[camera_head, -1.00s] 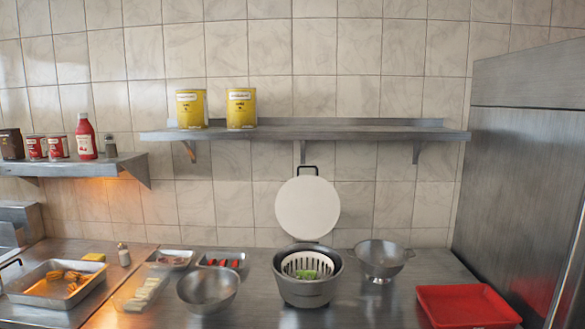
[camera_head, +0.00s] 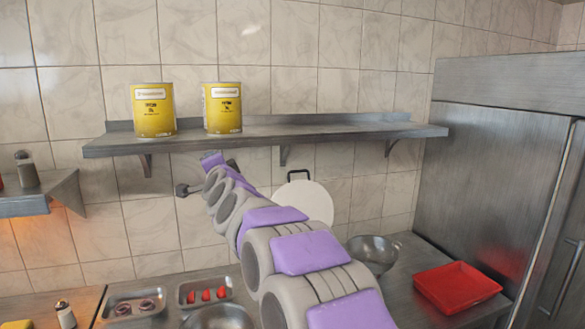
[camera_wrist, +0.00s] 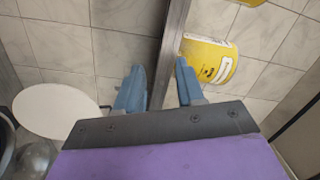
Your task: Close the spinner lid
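The spinner lid is a white disc (camera_head: 308,200) with a dark handle (camera_head: 297,174) on its rim, standing upright against the tiled wall below the shelf. My arm covers its lower left part. It also shows in the wrist view (camera_wrist: 55,112), left of my fingers and apart from them. The spinner bowl is hidden behind my arm in the head view; a dark rim at the left edge of the wrist view (camera_wrist: 5,140) may be part of it. My gripper (camera_head: 208,178) is up and left of the lid, near the shelf's underside. In the wrist view my gripper (camera_wrist: 159,88) is open and empty.
A metal shelf (camera_head: 330,132) holding two yellow cans (camera_head: 153,110) (camera_head: 222,108) runs just above my gripper. A metal colander (camera_head: 372,253) and a red tray (camera_head: 457,288) are on the counter at right. Small food trays (camera_head: 205,291) sit at left. A steel fridge (camera_head: 500,170) stands at right.

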